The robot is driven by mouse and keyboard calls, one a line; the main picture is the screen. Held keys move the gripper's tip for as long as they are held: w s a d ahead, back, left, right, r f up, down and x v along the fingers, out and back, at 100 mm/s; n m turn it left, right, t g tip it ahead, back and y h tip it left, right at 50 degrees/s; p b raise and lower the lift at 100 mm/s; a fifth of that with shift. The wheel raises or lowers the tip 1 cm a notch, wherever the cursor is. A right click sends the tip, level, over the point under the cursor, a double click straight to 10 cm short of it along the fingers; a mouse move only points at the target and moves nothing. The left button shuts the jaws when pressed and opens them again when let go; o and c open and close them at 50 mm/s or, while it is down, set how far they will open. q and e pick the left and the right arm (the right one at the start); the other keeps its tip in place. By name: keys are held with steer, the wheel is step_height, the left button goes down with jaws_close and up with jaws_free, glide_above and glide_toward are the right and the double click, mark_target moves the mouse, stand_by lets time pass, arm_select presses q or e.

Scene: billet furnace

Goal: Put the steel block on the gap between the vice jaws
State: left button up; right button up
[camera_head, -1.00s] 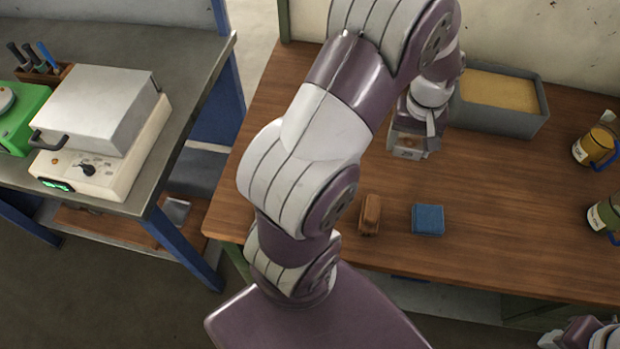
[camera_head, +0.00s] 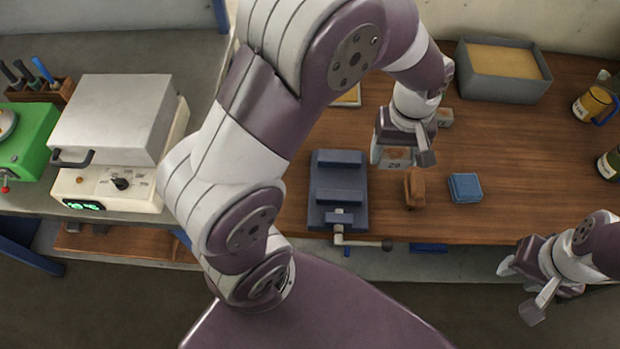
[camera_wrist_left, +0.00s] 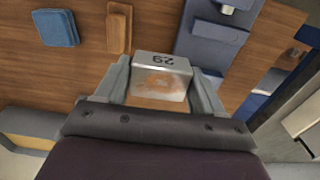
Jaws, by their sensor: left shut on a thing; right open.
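My left gripper (camera_head: 403,157) is shut on the steel block (camera_head: 396,157), a bright metal block marked 29, and holds it over the wooden bench. The block also shows between the fingers in the left wrist view (camera_wrist_left: 160,75). The blue-grey vice (camera_head: 338,215) lies on the bench left of the gripper, with two raised jaws, a gap between them and a handle at its front. The vice shows partly in the left wrist view (camera_wrist_left: 212,40). My right gripper (camera_head: 522,290) is open and empty, off the bench's front edge at the lower right.
A brown wooden block (camera_head: 414,188) and a blue pad (camera_head: 465,188) lie just right of the vice. The furnace (camera_head: 118,150) stands on the left bench.

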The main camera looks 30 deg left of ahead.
arm_select(q)
steer(key=p, duration=0.1)
glide_above(339, 181)
steer(key=f, duration=0.6)
steer(key=shift+s+a+f, duration=0.1)
steer(key=shift+a+f, duration=0.15)
steer(key=shift+f, duration=0.05)
steer(key=f, duration=0.3)
steer(key=shift+w+d+f+p, duration=0.2)
steer(key=shift+d+f+p, duration=0.1)
steer(key=shift+f, duration=0.3)
steer(key=shift+a, duration=0.2)
steer(key=shift+s, duration=0.1)
steer(key=o, duration=1.6)
steer(key=shift+d+f, duration=0.1)
steer(key=shift+d, duration=0.05)
